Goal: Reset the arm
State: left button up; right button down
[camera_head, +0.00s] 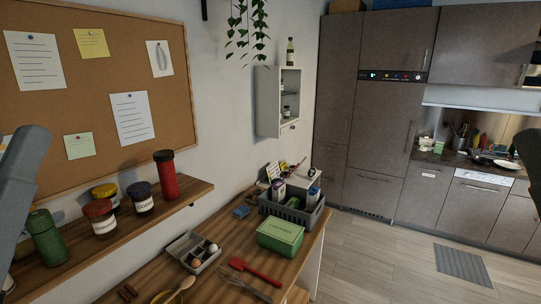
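A grey link of my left arm (22,185) crosses the left edge of the head view; its gripper is outside the picture. A dark part of my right arm or gripper (529,155) shows at the right edge, in front of the kitchen units. It is cut off by the frame, and its fingers cannot be made out. Neither arm is seen touching anything.
A wall shelf (180,205) with jars and bottles is at left. Below, a wooden counter (215,275) holds a grey crate (306,219), a green box (280,235), an egg tray and utensils.

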pick_arm(q)
notch_tip(320, 180, up, 26)
jog(key=p, duration=2.4)
notch_tip(320, 180, down, 30)
jog(key=b, duration=2.9)
jog(key=shift+f+h+b, duration=0.15)
jog(key=shift+h+b, duration=0.15)
jog(key=shift+b, duration=0.1)
jog(key=shift+d, duration=0.1)
jog(key=shift+o, duration=1.2)
jog(key=shift+w, duration=0.1)
